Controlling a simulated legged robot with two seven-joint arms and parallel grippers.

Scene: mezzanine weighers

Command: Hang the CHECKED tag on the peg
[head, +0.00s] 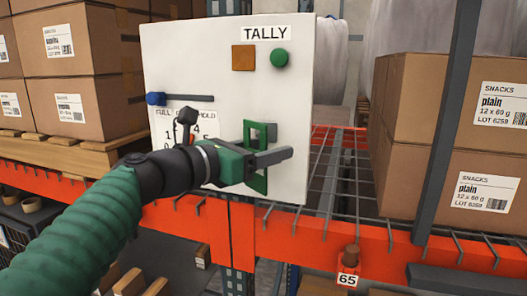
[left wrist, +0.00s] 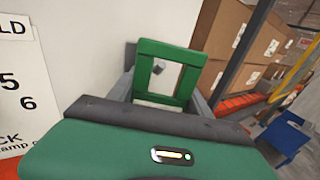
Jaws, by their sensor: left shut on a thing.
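A green tag (head: 257,182), a rectangular frame with an opening, is held upright in front of the white TALLY board (head: 210,60). I cannot read any word on it. My left gripper (head: 277,146) is shut on the tag, with a dark finger across its middle in the head view. In the left wrist view the tag (left wrist: 143,73) stands between the fingers. A small dark grey stub (left wrist: 161,71), possibly the peg, shows through its opening. I cannot tell whether the stub passes through the tag or stays behind it. My right gripper is not in view.
The board has a brown square (head: 243,57), a green round knob (head: 279,58) and a blue-ended slider (head: 156,99). Cartons (head: 80,60) stand left, more cartons (head: 485,125) right. An orange rack beam (head: 315,228) crosses below; wire decking right of the board is bare.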

